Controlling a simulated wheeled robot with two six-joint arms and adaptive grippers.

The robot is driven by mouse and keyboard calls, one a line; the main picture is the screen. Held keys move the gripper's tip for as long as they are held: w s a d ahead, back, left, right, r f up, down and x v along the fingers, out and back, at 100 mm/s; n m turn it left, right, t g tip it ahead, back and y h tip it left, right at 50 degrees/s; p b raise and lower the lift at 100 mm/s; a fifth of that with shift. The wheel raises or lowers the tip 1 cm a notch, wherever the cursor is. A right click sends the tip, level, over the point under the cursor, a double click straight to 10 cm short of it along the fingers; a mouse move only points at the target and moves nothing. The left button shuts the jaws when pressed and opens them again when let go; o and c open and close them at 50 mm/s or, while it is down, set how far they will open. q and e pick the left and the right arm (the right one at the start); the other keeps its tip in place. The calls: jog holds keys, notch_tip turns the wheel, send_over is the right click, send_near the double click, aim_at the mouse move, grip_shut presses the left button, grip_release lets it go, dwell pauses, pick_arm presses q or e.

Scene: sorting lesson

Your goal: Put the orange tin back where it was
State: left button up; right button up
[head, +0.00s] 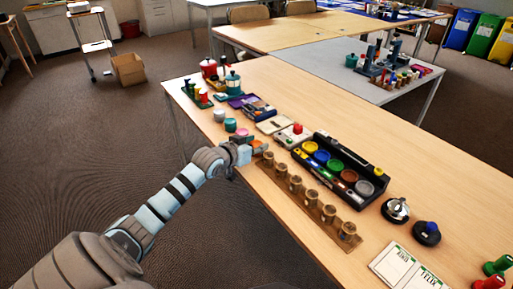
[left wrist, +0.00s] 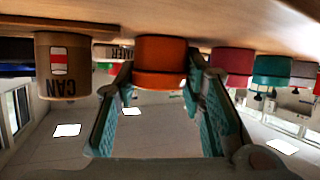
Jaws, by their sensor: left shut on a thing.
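The orange tin (head: 262,142) is at the near edge of the table, at the end of a row of coloured tins. My left gripper (head: 254,147) reaches in from the left and is shut on it. In the left wrist view, which is upside down, the orange tin (left wrist: 160,60) sits between the two teal-padded fingers (left wrist: 158,88). Its base is at or very near the table top; I cannot tell whether it touches. My right gripper is out of view.
A pink-red tin (left wrist: 233,60), a teal tin (head: 230,125) and a pale tin (head: 219,115) stand in line beyond. A wooden rack of several jars (head: 328,213) lies close on the other side. A black tray of coloured pots (head: 377,196) is behind.

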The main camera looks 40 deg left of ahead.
pick_arm(q)
jog(key=o, duration=1)
jog(key=shift+s+r, duration=0.1)
jog(key=shift+r, duration=0.05)
jog(key=p+v, duration=0.8)
jog(key=v, duration=0.3)
jog(key=shift+s, duration=0.35)
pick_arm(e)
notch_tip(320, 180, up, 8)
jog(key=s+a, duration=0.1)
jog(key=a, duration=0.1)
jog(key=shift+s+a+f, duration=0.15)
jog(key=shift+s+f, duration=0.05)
